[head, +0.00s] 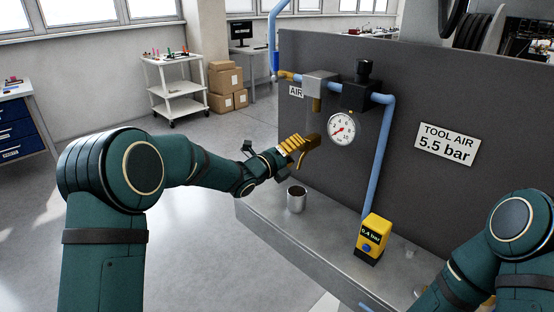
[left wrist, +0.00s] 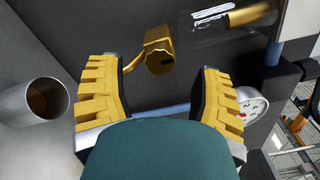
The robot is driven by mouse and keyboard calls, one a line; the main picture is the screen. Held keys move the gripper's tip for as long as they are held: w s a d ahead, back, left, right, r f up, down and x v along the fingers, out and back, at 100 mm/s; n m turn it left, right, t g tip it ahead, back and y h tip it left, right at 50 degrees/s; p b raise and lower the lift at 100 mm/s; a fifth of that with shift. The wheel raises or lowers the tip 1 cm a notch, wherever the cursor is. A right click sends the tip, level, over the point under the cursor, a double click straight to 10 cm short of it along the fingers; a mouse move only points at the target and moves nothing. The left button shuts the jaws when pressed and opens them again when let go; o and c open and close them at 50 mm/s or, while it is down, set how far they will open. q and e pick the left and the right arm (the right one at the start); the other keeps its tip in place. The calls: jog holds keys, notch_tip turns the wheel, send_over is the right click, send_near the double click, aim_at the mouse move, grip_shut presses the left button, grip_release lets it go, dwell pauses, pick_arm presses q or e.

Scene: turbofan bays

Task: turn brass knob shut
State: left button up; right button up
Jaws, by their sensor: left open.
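The brass knob (left wrist: 158,52) sits at the lower end of a clear bowl, with a curved brass spout beside it. In the head view the brass knob (head: 313,140) is partly hidden by my gripper. My left gripper (head: 301,148) is open, its yellow fingers close to the knob. In the left wrist view the left gripper (left wrist: 163,72) has a finger on each side of the knob, with gaps between; the knob lies just beyond the fingertips. Contact is not visible. My right gripper is out of view.
A metal cup (head: 297,201) stands on the grey ledge (head: 330,230) below the spout. A dial gauge (head: 341,129), blue pipe (head: 381,155) and yellow meter (head: 373,236) reading 0.4 bar are to the right. The dark panel (head: 440,100) stands behind.

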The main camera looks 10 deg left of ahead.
pick_arm(q)
jog(key=v, duration=0.8)
jog(key=shift+s+a, duration=0.2)
jog(key=s+f+n+g+y, duration=0.3)
jog(key=s+f+n, duration=0.2)
jog(key=f+n, duration=0.55)
jog(key=s+f+n+g+y, duration=0.25)
jog(key=s+f+n, duration=0.4)
jog(key=f, duration=0.75)
jog(key=s+d+f+n+g, duration=0.1)
jog(key=s+f+n+g, duration=0.2)
jog(key=s+f+n, duration=0.3)
jog(key=s+f+n+g+y, duration=0.1)
jog(key=s+f+n+g, duration=0.3)
jog(key=s+n, duration=0.5)
jog(key=s+f, duration=0.2)
jog(key=s, duration=0.3)
jog(key=shift+d+f, duration=0.2)
jog(key=shift+d, duration=0.2)
